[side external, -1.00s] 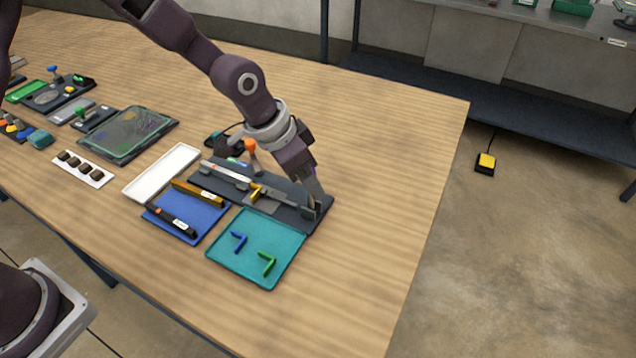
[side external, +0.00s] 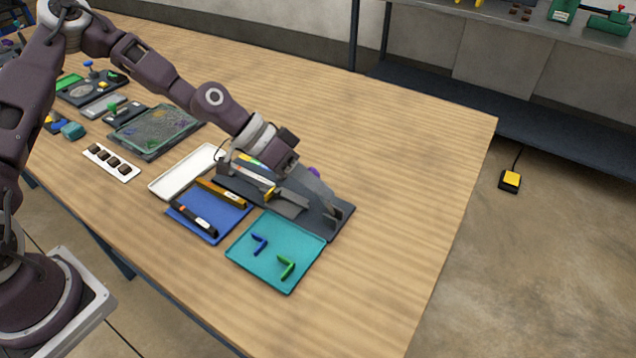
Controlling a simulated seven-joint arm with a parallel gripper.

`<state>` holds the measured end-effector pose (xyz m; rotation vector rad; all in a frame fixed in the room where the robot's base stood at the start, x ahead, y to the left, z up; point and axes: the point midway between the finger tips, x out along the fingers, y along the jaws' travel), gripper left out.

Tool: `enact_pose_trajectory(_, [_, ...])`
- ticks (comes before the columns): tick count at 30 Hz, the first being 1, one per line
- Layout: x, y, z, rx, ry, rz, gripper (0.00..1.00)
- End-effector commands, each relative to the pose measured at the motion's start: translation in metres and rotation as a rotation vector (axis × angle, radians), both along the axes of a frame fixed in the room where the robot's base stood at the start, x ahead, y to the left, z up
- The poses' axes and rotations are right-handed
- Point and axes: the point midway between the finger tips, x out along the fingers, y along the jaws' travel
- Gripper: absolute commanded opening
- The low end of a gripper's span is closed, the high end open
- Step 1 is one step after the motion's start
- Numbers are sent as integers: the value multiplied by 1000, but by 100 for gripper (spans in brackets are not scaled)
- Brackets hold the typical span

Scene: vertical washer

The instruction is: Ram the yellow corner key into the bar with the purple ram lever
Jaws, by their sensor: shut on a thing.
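The purple ram lever (side external: 313,172) shows only as a small purple patch behind my fingers. My gripper (side external: 322,193) is tilted low to the left over the right end of the dark fixture (side external: 341,221) and is shut on the lever, though my fingers hide the grip itself. The yellow corner key (side external: 269,193) sits at the right end of the pale bar (side external: 249,175), which lies in the fixture partly under my wrist. The grey ram block (side external: 290,204) is just right of the key, apparently close against it. How deep the key sits in the bar cannot be told.
A teal tray (side external: 261,271) with a blue corner key (side external: 260,243) and a green one (side external: 287,266) lies in front. A white tray (side external: 175,182) is left. The table's right side is clear.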

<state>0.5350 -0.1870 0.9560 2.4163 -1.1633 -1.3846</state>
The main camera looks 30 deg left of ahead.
Motion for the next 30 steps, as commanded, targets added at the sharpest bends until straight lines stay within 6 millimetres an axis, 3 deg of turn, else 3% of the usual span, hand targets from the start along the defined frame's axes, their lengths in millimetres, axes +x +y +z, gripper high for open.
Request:
enact_pose_trajectory(10, [-2, 4, -5, 5, 12, 2, 0])
enact_pose_trajectory(11, [-2, 4, -5, 5, 12, 2, 29])
enact_pose_trajectory(13, [-1, 3, -5, 5, 10, 2, 43])
enact_pose_trajectory(14, [-1, 3, -4, 4, 10, 2, 45])
enact_pose_trajectory(22, [-1, 5, 0, 3, 5, 3, 45])
enact_pose_trajectory(30, [-16, 41, 36, 4, 6, 6, 45])
